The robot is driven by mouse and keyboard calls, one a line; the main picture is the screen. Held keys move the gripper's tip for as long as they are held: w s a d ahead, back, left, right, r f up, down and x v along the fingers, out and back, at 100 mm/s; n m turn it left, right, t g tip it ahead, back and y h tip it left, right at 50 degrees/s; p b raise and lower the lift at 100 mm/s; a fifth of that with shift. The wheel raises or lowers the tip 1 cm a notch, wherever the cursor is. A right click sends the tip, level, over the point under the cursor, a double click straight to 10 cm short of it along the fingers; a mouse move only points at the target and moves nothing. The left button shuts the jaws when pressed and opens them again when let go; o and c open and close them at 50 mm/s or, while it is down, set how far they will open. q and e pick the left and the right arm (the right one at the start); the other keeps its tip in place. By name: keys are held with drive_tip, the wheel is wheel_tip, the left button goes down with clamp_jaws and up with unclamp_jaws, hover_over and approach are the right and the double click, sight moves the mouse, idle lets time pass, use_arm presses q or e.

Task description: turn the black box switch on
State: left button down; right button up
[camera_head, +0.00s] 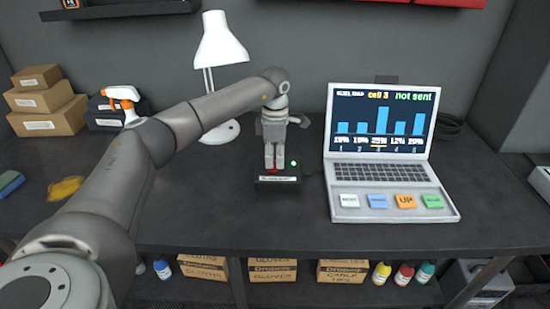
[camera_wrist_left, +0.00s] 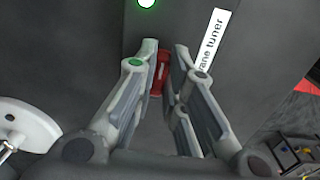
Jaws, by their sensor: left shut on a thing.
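The black box (camera_head: 290,187) sits on the dark bench, left of the laptop, with a white label on its front. In the left wrist view the black box (camera_wrist_left: 185,20) fills the top, and its label partly reads "rane tuner". A green light (camera_head: 293,162) glows on it and also shows in the wrist view (camera_wrist_left: 146,3). My left gripper (camera_head: 274,166) reaches down onto the box from above. In the wrist view its fingers (camera_wrist_left: 160,62) stand on both sides of the red switch (camera_wrist_left: 157,77), shut on it. The fingers hide part of the switch. My right gripper is not in view.
An open laptop (camera_head: 382,172) with bar graphs and colored keys stands right of the box. A white lamp (camera_head: 219,45) stands behind my left arm. A spray bottle (camera_head: 125,98) and cardboard boxes (camera_head: 45,103) are at the left. The bench front is mostly clear.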

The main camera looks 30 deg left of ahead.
sight(275, 161)
use_arm(q)
drive_tip(key=c, duration=1.5)
unclamp_jaws()
wheel_tip(275, 161, up, 12)
